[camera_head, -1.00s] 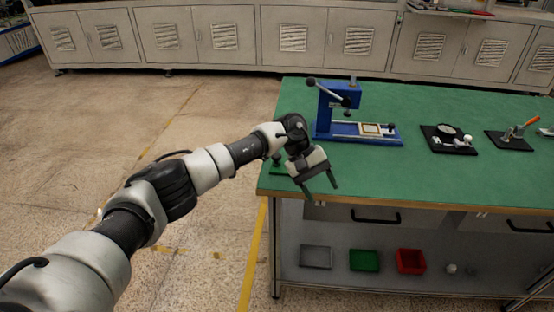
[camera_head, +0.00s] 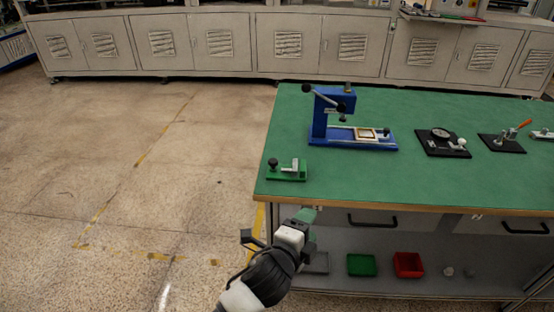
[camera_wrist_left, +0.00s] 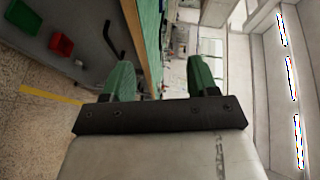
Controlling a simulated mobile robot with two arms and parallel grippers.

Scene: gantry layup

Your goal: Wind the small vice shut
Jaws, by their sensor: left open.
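The small green vice (camera_head: 288,173) sits on the green bench top near its left front corner. It has a black round knob (camera_head: 272,162) at its left end and a pale upright part on top. How far its jaws are apart is too small to tell. My left gripper (camera_head: 306,214) is in front of the bench's front edge, below and slightly right of the vice in the head view, apart from it. In the left wrist view the gripper (camera_wrist_left: 160,78) has its two green-tipped fingers apart with nothing between them. The vice is not seen there. My right gripper is out of view.
A blue press (camera_head: 330,115) with a lever stands behind the vice. Black-based fixtures (camera_head: 442,143) sit to the right. The wooden bench edge (camera_head: 400,206) and a drawer handle (camera_head: 372,220) are near my gripper. A green bin (camera_head: 361,265) and red bin (camera_head: 408,264) sit below.

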